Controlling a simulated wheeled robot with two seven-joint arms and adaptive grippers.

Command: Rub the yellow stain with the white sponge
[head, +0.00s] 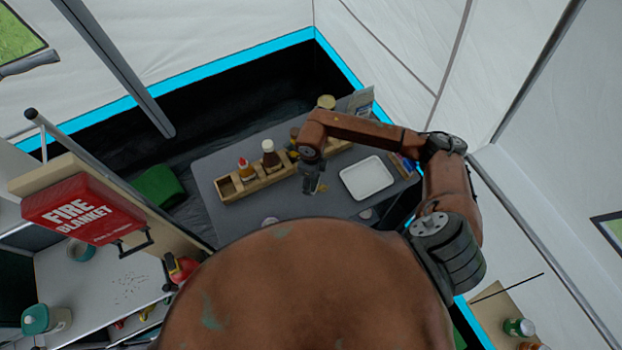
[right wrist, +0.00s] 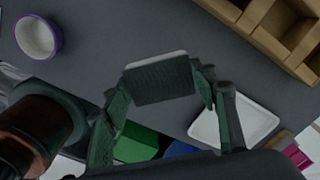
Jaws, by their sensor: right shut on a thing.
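My right gripper (head: 313,188) is low over the grey table, left of the white tray. In the right wrist view, the right gripper (right wrist: 162,88) is shut on the sponge (right wrist: 160,82), which shows a dark grey-green face and a pale upper edge. A small yellowish patch, seemingly the yellow stain (head: 323,188), shows just right of the gripper in the head view. The stain does not show in the right wrist view. I cannot tell whether the sponge touches the table or the stain. My left gripper is in neither view.
A wooden rack (head: 236,190) holding bottles stands behind the gripper. The white tray (head: 367,179) lies to its right. A purple-rimmed bowl (right wrist: 38,37) stands on the table in the wrist view. A red fire blanket box (head: 88,209) is at the left.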

